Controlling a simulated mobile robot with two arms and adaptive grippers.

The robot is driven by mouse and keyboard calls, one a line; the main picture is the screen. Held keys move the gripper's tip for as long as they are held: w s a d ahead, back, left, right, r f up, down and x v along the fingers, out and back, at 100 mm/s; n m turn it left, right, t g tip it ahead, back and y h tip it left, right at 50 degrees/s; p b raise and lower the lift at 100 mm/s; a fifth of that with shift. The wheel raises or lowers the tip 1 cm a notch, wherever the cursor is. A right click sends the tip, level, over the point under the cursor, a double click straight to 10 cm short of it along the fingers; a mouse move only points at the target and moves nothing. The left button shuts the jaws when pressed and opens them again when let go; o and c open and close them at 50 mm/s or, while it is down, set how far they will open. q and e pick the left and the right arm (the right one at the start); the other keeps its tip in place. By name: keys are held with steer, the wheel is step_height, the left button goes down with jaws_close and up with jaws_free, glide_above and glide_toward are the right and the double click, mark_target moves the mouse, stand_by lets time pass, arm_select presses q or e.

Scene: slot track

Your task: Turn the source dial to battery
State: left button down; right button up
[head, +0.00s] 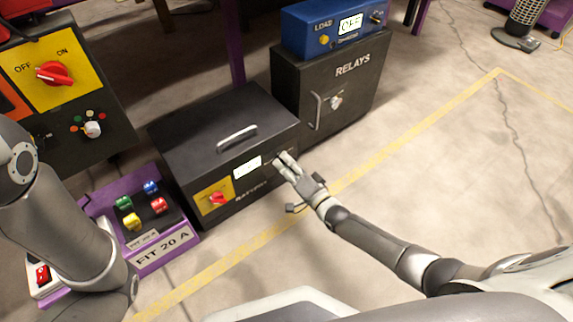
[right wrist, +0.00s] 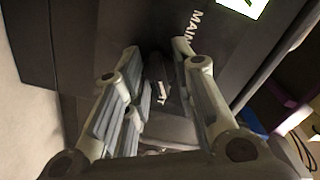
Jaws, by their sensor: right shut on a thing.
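My right gripper (head: 286,166) is at the right end of the front of a low black box (head: 190,135) lettered BATTERY. In the right wrist view its fingers (right wrist: 160,95) are closed around a small dark dial (right wrist: 157,72), largely hidden between the pads. A label starting MAIN (right wrist: 195,22) is beside it. The dial's setting cannot be read. The box front also carries a lit white display (head: 247,167) and a red knob on a yellow plate (head: 217,198). My left arm crosses the left side; its gripper is out of view.
A RELAYS cabinet (head: 300,85) with a blue LOAD unit (head: 325,27) on top stands behind right. A purple fuse tray (head: 150,255) is left of the box. An OFF/ON panel (head: 52,75) stands at the far left.

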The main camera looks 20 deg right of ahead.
steer(key=shift+f, duration=0.1)
steer(key=o, duration=0.7)
steer(key=shift+c, duration=0.2)
steer(key=v, duration=1.2)
